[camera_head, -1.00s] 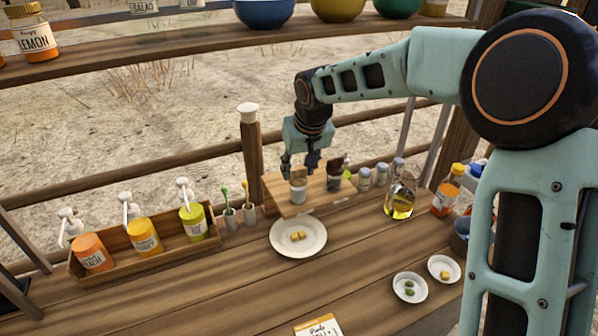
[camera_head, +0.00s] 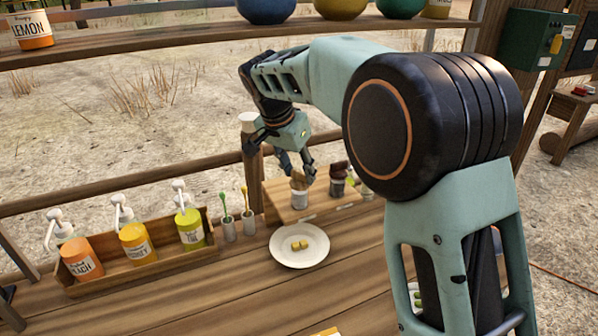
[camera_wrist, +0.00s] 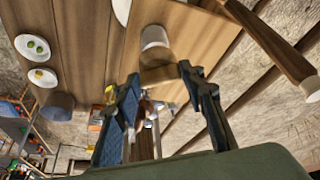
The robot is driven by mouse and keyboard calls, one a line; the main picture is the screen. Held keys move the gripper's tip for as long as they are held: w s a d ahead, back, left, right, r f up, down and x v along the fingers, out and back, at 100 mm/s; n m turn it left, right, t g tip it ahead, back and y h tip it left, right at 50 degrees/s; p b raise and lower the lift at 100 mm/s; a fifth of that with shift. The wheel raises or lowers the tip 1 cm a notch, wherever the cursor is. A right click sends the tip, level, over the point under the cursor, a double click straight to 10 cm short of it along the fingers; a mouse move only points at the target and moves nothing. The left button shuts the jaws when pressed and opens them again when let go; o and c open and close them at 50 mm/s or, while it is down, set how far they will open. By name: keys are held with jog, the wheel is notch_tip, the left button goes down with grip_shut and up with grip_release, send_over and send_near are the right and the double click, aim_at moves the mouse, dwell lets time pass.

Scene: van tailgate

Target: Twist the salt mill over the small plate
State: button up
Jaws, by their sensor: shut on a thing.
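The salt mill, as I take it, has a white body (camera_head: 299,199) and a light wooden top. My gripper (camera_head: 298,176) comes down tilted from the upper left and is shut on its top. In the wrist view my gripper (camera_wrist: 161,82) has a finger on each side of the wooden part, and the white body (camera_wrist: 155,38) sticks out beyond. The mill looks upright at the board; I cannot tell whether it touches it. A white plate (camera_head: 299,262) with yellow cubes lies in front of the board. Its edge shows in the wrist view (camera_wrist: 122,10).
A second mill with a dark top (camera_head: 338,176) stands to the right on the wooden board (camera_head: 282,208). A crate (camera_head: 140,262) of pump bottles is at left, beside two small cups (camera_head: 238,227). My arm hides the right side of the counter. Two small dishes (camera_wrist: 32,47) show in the wrist view.

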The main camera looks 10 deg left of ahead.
jog(key=m+p, duration=0.1)
jog(key=m, duration=0.1)
jog(key=m+h+p, duration=0.1)
jog(key=m, duration=0.1)
jog(key=shift+w+a+r+g+h, duration=0.1)
jog(key=shift+a+r+g+h, duration=0.05)
jog(key=shift+g+h, duration=0.2)
jog(key=m+g+p, duration=0.1)
jog(key=m+p, duration=0.1)
jog(key=m, duration=0.1)
jog(key=shift+h+p, duration=0.25)
jog(key=shift+p, duration=0.1)
jog(key=shift+m+p, duration=0.35)
jog(key=shift+m, duration=0.25)
jog(key=shift+g, duration=0.25)
jog(key=o, duration=1.2)
jog(key=shift+c, duration=0.2)
jog(key=shift+f, duration=0.2)
